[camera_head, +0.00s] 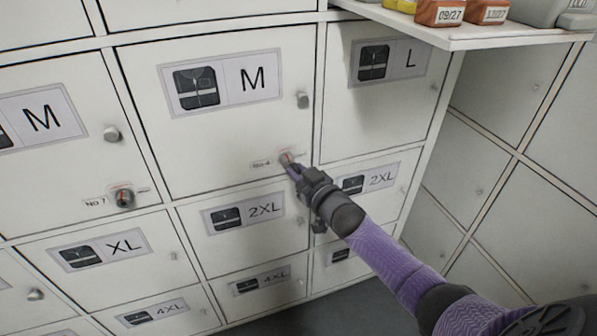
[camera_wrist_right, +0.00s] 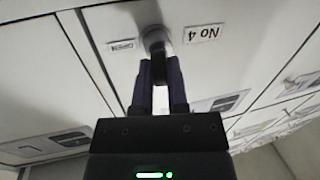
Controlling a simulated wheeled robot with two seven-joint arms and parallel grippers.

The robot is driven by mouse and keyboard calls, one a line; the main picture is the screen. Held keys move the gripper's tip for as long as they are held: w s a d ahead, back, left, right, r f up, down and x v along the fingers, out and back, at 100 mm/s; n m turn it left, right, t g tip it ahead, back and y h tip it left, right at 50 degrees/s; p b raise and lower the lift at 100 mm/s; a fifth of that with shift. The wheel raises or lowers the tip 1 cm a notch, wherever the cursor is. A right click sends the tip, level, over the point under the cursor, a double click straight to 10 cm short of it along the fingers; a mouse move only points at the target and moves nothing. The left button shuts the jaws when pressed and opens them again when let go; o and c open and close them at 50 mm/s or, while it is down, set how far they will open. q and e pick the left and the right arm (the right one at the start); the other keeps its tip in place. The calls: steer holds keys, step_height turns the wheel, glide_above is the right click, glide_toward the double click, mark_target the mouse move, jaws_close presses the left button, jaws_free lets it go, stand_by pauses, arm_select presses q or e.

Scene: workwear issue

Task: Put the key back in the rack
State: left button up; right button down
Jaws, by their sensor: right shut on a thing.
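My right gripper (camera_head: 292,168) reaches in from the lower right to the lock (camera_head: 285,157) of the large M locker door labelled No 4. In the right wrist view, my right gripper (camera_wrist_right: 159,92) is shut on a narrow dark piece, which looks like the key (camera_wrist_right: 158,68). Its far end meets the round metal lock (camera_wrist_right: 154,39); I cannot tell how deep it sits. In the head view the fingers mostly hide the key. I see no key rack in either view. My left gripper is not in view.
Closed white locker doors with size labels fill the wall. The No 7 lock (camera_head: 125,198) and a round knob (camera_head: 303,100) stick out from the doors. A white shelf (camera_head: 470,36) with orange blocks (camera_head: 440,13) juts out at the upper right. Grey floor shows below.

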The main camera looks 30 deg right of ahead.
arm_select(q)
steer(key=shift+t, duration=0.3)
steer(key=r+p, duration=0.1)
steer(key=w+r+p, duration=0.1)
steer(key=p, duration=0.1)
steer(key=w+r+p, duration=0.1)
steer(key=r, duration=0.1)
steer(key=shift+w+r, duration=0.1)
arm_select(e)
steer(key=s, duration=0.5)
steer(key=shift+s+a, duration=0.1)
steer(key=shift+s, duration=0.3)
stand_by(0.4)
